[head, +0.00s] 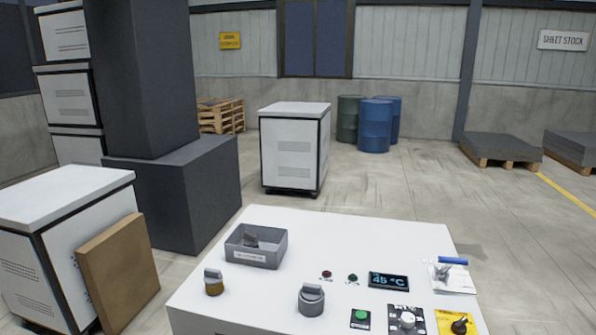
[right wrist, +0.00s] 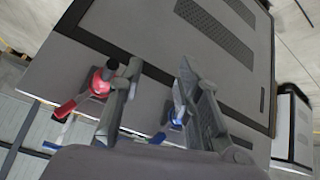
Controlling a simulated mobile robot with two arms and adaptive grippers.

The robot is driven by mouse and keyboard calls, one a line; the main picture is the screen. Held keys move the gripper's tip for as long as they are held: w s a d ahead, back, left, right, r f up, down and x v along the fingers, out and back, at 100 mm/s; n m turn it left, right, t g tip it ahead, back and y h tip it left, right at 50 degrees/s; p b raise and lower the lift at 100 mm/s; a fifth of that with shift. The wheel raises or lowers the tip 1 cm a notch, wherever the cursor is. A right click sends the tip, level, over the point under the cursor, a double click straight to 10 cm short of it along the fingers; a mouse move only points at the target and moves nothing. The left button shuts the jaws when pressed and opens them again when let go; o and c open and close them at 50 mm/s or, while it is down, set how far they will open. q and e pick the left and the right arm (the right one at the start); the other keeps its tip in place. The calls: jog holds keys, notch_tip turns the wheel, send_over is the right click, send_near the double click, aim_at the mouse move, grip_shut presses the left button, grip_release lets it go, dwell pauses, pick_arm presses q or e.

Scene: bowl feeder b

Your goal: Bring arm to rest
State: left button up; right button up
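My right gripper (right wrist: 158,75) shows in the right wrist view, its two grey fingers spread apart with nothing held between them. Beyond the fingers are a red-handled fitting (right wrist: 99,84) on the left and a blue-handled fitting (right wrist: 177,112) partly hidden by the right finger. I cannot tell whether either finger touches them. Neither of my grippers shows in the head view. My left gripper is in no frame.
A white console (head: 330,235) stands in front, carrying a grey bin (head: 272,255), knobs, buttons, a display (head: 388,281) and a blue-handled valve (head: 452,261). White cabinets (head: 293,150) and a brown board (head: 118,270) stand around. Open floor lies behind the console.

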jog(key=s+a+f+g+y, duration=0.1)
jog(key=s+f+g, duration=0.3)
jog(key=s, duration=0.6)
notch_tip(320, 180, down, 24)
jog(key=g, duration=0.1)
jog(key=s+d+f+n+g, duration=0.1)
jog(key=s+d+f, duration=0.1)
jog(key=s+f, duration=1.6)
jog(key=shift+s+d+g, duration=0.15)
jog(key=shift+d+g, duration=0.25)
jog(key=shift+f, duration=0.1)
